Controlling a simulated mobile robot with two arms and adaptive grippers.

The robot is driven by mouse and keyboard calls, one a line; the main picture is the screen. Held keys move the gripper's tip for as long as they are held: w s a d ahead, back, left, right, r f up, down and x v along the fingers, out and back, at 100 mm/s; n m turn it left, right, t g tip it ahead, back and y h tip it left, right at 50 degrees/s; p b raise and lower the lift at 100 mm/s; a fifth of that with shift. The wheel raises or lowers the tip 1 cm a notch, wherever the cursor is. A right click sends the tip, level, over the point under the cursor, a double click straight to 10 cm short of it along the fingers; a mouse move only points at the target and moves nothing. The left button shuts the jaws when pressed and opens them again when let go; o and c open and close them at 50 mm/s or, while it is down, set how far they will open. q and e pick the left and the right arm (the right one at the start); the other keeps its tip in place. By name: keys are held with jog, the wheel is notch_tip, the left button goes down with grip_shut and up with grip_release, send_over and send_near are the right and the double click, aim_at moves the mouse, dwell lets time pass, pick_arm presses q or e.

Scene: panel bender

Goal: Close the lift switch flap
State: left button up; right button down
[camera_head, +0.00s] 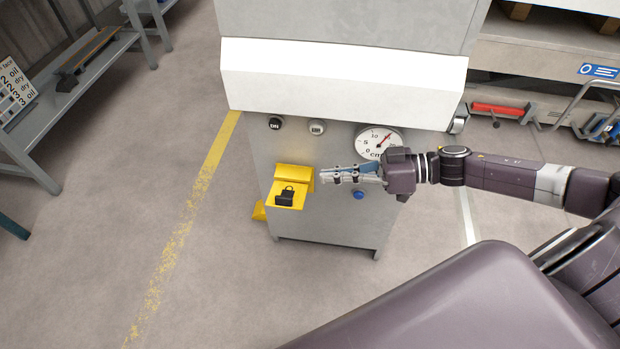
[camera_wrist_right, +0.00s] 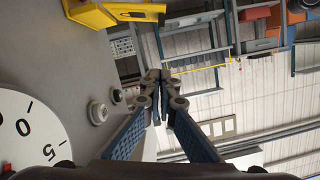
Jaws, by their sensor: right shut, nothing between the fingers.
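The yellow lift switch flap (camera_head: 294,171) is on the front of the grey panel bender (camera_head: 345,225), at the upper part of a yellow switch unit. Below it a yellow part juts out, with a black padlock-shaped piece (camera_head: 286,196) on it. The flap looks raised, but its exact angle is hard to tell. The yellow unit also shows at the top left of the right wrist view (camera_wrist_right: 92,13). My right gripper (camera_head: 321,176) is shut and empty, its tips just right of the flap. In the wrist view (camera_wrist_right: 157,76) the tips look apart from the yellow. My left gripper is not in view.
A blue button (camera_head: 359,195) sits below my gripper. Another yellow part (camera_head: 259,211) shows at the machine's lower left. Floor left of the machine is clear.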

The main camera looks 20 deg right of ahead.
send_over(296, 204)
jog(key=w, duration=0.1)
notch_tip(296, 204, down, 2)
jog(key=shift+w+d+f+b, duration=0.15)
jog(key=shift+b, duration=0.3)
jog(key=shift+s+f+b, duration=0.2)
jog(key=shift+f, duration=0.4)
jog(key=shift+s+f+b, duration=0.15)
jog(key=shift+f, duration=0.4)
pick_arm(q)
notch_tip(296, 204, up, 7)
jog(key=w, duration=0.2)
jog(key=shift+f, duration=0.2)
pick_arm(e)
jog(key=shift+s+f, duration=0.15)
jog(key=shift+f, duration=0.45)
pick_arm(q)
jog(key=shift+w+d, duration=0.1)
pick_arm(e)
jog(key=shift+s, duration=0.1)
